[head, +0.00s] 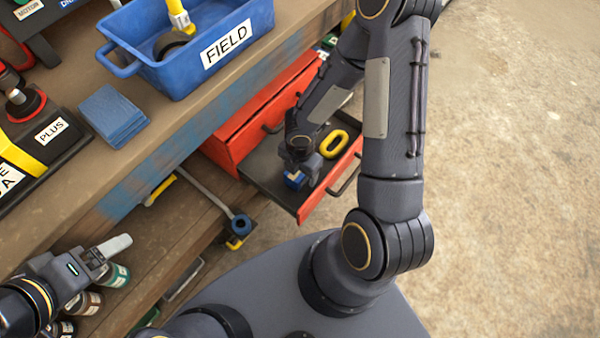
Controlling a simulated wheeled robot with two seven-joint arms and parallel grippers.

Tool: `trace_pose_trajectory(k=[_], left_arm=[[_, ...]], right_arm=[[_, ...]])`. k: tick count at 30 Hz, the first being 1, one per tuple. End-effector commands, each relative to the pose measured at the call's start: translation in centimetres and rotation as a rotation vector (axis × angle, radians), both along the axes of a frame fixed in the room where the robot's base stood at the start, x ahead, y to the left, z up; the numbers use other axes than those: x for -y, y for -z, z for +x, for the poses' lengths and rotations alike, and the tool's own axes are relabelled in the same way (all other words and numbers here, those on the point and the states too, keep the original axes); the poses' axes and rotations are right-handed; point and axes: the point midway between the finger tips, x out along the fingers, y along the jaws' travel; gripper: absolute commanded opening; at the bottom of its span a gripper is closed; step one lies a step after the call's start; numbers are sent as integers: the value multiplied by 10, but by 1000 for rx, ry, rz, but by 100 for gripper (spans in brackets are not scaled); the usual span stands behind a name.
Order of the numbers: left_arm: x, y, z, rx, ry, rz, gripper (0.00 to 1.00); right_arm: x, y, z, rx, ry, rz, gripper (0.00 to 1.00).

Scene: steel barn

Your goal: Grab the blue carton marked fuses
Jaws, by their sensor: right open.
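A small blue carton (294,180) lies in the open drawer of a red cabinet, near the drawer's front left. I cannot read any marking on it. My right gripper (301,172) reaches down into the drawer right at the carton, with its jaws open and partly covering it. I cannot tell whether the fingers touch the carton. My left gripper (108,249) is at the lower left, below the bench edge and away from the drawer. Its jaw gap is not clear from this angle.
The open drawer (262,172) also holds a yellow ring-shaped object (334,143). On the bench are a blue bin marked FIELD (180,75) and a blue stack (113,116). Bottles (113,275) stand on the lower shelf by my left gripper. The floor at right is clear.

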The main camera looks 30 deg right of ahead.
Motion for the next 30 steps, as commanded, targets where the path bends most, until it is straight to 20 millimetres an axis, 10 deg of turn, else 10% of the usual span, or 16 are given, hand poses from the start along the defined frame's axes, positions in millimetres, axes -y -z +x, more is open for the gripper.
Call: trace_pose_trajectory(k=[5, 16, 30], left_arm=[[0, -1, 0, 0, 0, 0, 86], [0, -1, 0, 0, 0, 0, 86], [0, -10, 0, 0, 0, 0, 86]], right_arm=[[0, -1, 0, 0, 0, 0, 70], [0, -1, 0, 0, 0, -1, 22], [-3, -12, 1, 1, 0, -1, 22]])
